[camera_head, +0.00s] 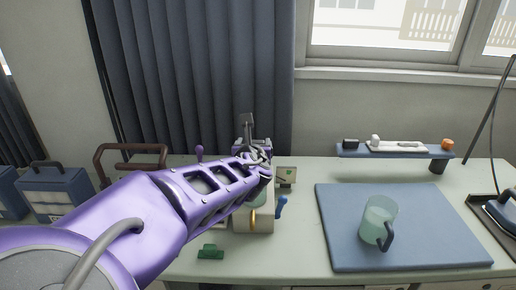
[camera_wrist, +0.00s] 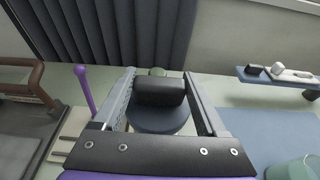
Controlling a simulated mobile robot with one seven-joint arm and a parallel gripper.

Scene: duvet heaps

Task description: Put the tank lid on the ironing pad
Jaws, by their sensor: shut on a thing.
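The tank lid (camera_wrist: 158,120), a dark blue-grey disc with a thick dark grip, is held between the two fingers of my gripper (camera_wrist: 160,86) in the wrist view. In the head view my gripper (camera_head: 249,148) is above the back of the table, left of the pad; the lid cannot be made out clearly there. The ironing pad (camera_head: 340,252) is a flat blue mat on the right part of the table. It also shows at the right in the wrist view (camera_wrist: 248,128). A translucent green cup (camera_head: 377,218) with a dark handle stands on the pad.
A cream appliance (camera_head: 253,221) with a blue lever stands below my arm. A green clip (camera_head: 210,252) lies near the front edge. A blue shelf (camera_head: 345,152) with small items is behind the pad; an iron (camera_head: 503,214) is at right. The pad is bare around the cup.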

